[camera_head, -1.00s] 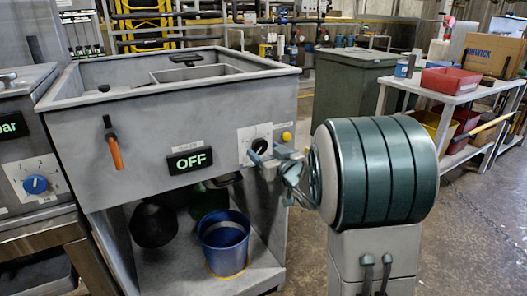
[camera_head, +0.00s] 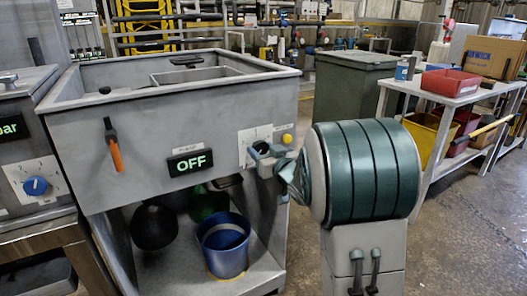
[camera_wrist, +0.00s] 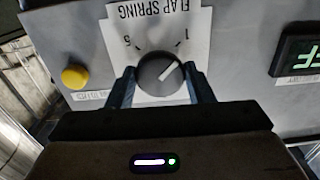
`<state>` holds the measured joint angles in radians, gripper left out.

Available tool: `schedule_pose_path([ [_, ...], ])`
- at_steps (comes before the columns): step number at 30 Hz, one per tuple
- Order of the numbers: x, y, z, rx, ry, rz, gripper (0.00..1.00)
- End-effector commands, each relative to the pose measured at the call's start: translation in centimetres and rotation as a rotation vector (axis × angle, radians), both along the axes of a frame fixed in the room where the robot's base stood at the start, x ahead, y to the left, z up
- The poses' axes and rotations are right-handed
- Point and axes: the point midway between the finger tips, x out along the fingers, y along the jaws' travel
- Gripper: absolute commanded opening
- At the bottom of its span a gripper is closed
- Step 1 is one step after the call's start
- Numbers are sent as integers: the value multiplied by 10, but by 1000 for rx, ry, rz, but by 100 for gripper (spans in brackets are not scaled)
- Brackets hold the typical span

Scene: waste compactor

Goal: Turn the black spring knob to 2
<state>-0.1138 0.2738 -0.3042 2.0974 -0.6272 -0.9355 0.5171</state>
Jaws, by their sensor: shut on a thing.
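The black spring knob (camera_wrist: 160,75) is on a white dial plate (camera_wrist: 160,28) marked FLAP SPRING, which appears upside down in the wrist view. Its white pointer line aims up and right, toward the 1 mark; another number shows at the left. My gripper (camera_wrist: 159,83) has one finger on each side of the knob and is shut on it. In the head view my gripper (camera_head: 268,160) is at the front panel and covers much of the knob (camera_head: 261,147).
A yellow button (camera_wrist: 75,77) is beside the dial plate. A display reading OFF (camera_head: 190,161) and an orange-handled lever (camera_head: 113,146) are farther left on the grey panel (camera_head: 150,122). A blue bucket (camera_head: 222,243) stands on the shelf below.

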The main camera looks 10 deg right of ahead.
Motion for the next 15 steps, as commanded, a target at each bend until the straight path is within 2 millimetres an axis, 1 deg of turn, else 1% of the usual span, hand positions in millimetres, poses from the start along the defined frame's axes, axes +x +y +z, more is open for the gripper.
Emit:
schedule_pose_path([
  [8,0,-1,1,128,42,-4,24],
  [15,0,-1,3,330,106,-3,24],
])
